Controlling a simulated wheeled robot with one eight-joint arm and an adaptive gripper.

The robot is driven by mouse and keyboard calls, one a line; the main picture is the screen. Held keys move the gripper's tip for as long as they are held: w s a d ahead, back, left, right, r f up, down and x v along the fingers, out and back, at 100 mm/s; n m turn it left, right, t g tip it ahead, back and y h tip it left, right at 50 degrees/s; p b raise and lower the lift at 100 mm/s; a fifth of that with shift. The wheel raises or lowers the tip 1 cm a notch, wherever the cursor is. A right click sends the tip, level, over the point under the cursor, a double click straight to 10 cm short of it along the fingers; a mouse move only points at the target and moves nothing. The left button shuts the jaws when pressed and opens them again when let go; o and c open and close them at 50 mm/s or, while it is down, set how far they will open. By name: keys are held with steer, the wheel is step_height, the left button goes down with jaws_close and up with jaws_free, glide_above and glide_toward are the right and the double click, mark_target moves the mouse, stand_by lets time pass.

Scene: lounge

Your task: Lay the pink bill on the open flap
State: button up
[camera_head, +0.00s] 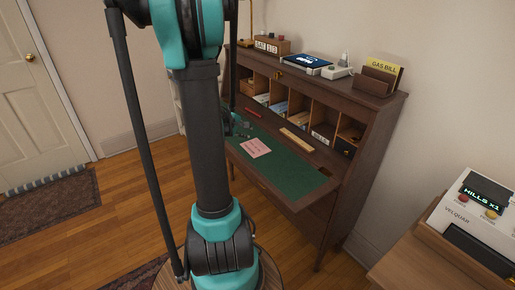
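The pink bill (255,148) shows over the green surface of the desk's open flap (285,172). It looks flat, and I cannot tell for sure whether it rests fully on the surface. My gripper (240,128) is small and dark, at the flap's left part, just above and left of the bill in the picture. My own arm hides part of it and the flap's left end. I cannot see whether its fingers are apart or whether they touch the bill.
The desk's pigeonholes (298,106) hold papers. A wooden ruler-like strip (296,140) and a red stick (252,113) lie near the flap's back. A holder (375,82) with a yellow gas bill (384,67) stands on top. A white device (478,215) sits at right. The flap's right front is clear.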

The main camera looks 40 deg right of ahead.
steer(key=shift+a+r, duration=0.1)
step_height(320, 180, up, 8)
steer(key=a, duration=0.2)
steer(key=shift+s, duration=0.25)
steer(key=shift+a, duration=0.2)
steer(key=s+a+f+y, duration=0.3)
steer(key=a+f, duration=0.1)
steer(key=a, duration=0.8)
steer(key=s+a+f+m+t+y, duration=0.1)
steer(key=s+a+f+y, duration=0.2)
steer(key=a, duration=0.9)
steer(key=s+a+f+m+t+y, duration=0.1)
steer(key=s+a+f+y, duration=0.2)
steer(key=a, duration=0.9)
step_height(320, 180, down, 3)
steer(key=shift+s+y, duration=0.35)
steer(key=shift+y, duration=0.05)
